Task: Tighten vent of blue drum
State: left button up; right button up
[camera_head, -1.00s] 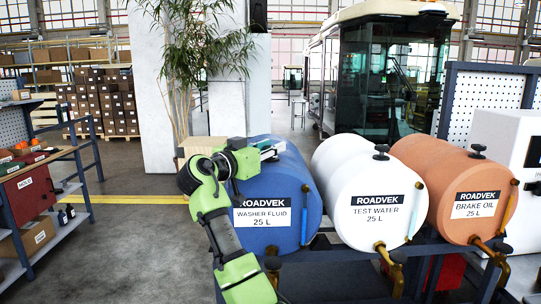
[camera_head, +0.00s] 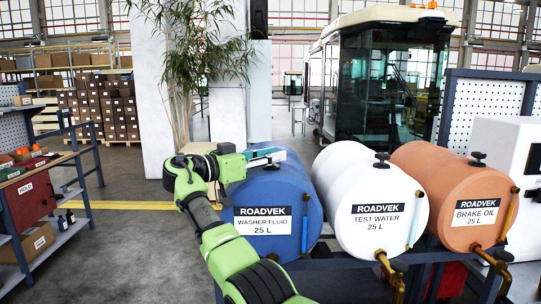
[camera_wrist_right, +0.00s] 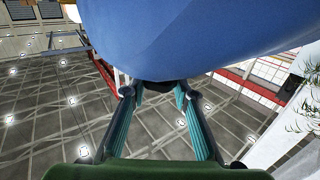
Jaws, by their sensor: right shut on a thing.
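The blue drum (camera_head: 285,205), labelled "WASHER FLUID 25 L", lies on its side on a dark rack. My right gripper (camera_head: 270,157) is at the top of the blue drum, reaching in from the left. In the right wrist view the blue drum (camera_wrist_right: 200,35) fills the upper middle. The fingers of my right gripper (camera_wrist_right: 159,92) close in on the drum's dark vent knob (camera_wrist_right: 159,86) and are shut on it. In the head view the hand and fingers mostly hide this vent. My left gripper is not in view.
A white "TEST WATER" drum (camera_head: 350,180) and an orange "BRAKE OIL" drum (camera_head: 435,170) lie to the right, each with a black vent on top. A shelf unit (camera_head: 40,200) stands at the left. Open floor (camera_head: 120,235) lies between it and the rack.

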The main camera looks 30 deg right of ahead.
jog(key=shift+f, duration=0.2)
jog(key=o, duration=0.9)
jog(key=shift+o, duration=1.1)
jog(key=shift+d, duration=0.2)
jog(key=shift+r, duration=0.1)
jog(key=a, duration=1)
jog(key=shift+s+a, duration=0.3)
jog(key=shift+a, duration=0.7)
